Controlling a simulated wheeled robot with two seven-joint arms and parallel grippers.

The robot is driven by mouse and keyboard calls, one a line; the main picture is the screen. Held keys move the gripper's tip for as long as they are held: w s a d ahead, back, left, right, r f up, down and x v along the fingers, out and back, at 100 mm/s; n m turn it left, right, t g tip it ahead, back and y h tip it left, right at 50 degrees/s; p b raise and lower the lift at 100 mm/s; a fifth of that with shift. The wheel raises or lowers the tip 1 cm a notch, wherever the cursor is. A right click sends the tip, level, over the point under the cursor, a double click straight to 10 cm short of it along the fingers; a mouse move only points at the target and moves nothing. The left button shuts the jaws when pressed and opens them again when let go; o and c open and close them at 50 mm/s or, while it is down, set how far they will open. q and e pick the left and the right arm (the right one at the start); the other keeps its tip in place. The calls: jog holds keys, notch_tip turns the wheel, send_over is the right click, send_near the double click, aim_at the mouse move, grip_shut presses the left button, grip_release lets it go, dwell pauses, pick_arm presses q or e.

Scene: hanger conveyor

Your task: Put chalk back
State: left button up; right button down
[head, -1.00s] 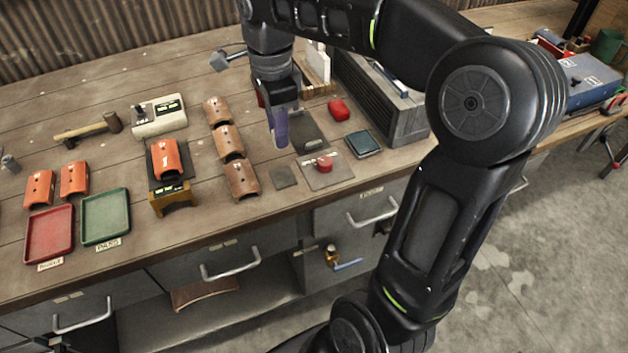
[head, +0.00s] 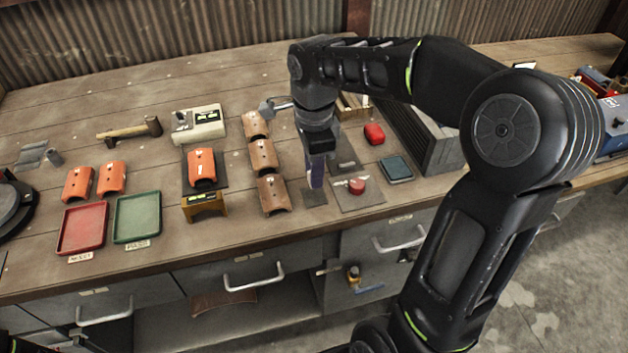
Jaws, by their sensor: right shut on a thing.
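My right gripper (head: 316,180) reaches down over the workbench, right of the column of brown curved pieces. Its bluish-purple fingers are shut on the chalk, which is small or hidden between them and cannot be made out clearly. The fingertips are just above or at a small dark square pad (head: 314,197); the exact gap cannot be told. A grey plate (head: 345,203) with a red round piece (head: 357,186) lies just right of the fingertips. My left gripper is not in view.
Brown curved pieces (head: 272,195) stand close left of the gripper. Behind and right are a dark pad (head: 345,163), a red block (head: 374,133), a dark square tray (head: 396,169) and a grey ridged box (head: 432,140). Red (head: 83,230) and green (head: 136,217) trays lie left.

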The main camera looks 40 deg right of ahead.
jog(key=shift+f, duration=1.85)
jog(key=shift+f, duration=0.15)
jog(key=c, duration=1.1)
grip_release()
jog(key=shift+c, duration=0.2)
notch_tip(320, 180, up, 12)
jog(key=shift+r, duration=0.15)
